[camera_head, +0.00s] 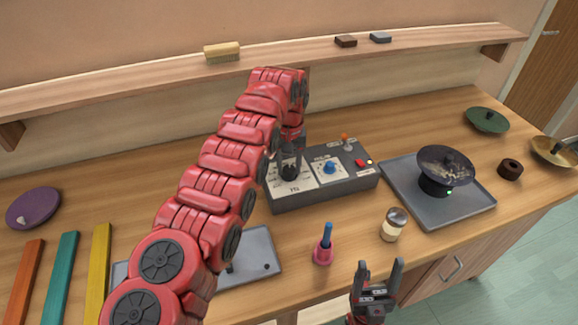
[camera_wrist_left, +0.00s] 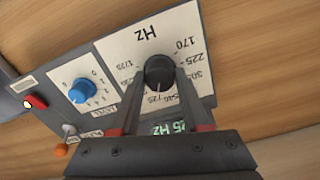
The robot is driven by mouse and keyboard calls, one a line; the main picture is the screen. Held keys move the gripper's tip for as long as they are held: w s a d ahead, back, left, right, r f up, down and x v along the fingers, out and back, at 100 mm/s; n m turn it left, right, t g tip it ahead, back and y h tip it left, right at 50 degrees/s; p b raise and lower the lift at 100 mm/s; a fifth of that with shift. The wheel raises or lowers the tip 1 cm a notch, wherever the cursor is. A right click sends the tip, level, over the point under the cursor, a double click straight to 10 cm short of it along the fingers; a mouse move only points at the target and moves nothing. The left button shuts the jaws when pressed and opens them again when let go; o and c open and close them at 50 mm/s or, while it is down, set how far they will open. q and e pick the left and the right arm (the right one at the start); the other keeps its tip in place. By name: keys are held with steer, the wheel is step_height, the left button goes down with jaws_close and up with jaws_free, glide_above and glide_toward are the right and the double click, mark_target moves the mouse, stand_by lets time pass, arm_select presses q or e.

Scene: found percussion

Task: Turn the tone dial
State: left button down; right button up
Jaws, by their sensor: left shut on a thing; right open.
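The tone dial is a black knob on a white panel marked Hz on the grey control box (camera_head: 330,186). In the left wrist view the black tone dial (camera_wrist_left: 159,72) sits between the fingertips of my left gripper (camera_wrist_left: 158,84), which is shut on it. In the head view my left gripper (camera_head: 290,165) reaches down onto the box and largely covers the dial. A small green display, partly hidden by the gripper, shows a value ending in "5 Hz". My right gripper (camera_head: 378,280) is open and empty at the table's front edge.
The box also carries a blue level knob (camera_head: 329,168), a red switch (camera_head: 360,163) and an orange-tipped lever (camera_head: 345,139). A dark bowl (camera_head: 446,165) stands on a grey tray (camera_head: 470,212) to the right. A jar (camera_head: 394,224) and a pink holder (camera_head: 323,252) stand in front.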

mark_target(290, 168)
arm_select(q)
steer(key=shift+c, duration=1.9)
jaws_free()
steer(key=shift+r, duration=0.1)
steer(key=shift+r, duration=0.25)
step_height(290, 168, up, 3)
steer(key=shift+d+r+p, duration=0.1)
steer(key=shift+r+p, duration=0.1)
steer(key=shift+p, duration=0.15)
step_height(290, 168, up, 13)
steer(key=p, duration=1.4)
steer(key=shift+r, duration=0.15)
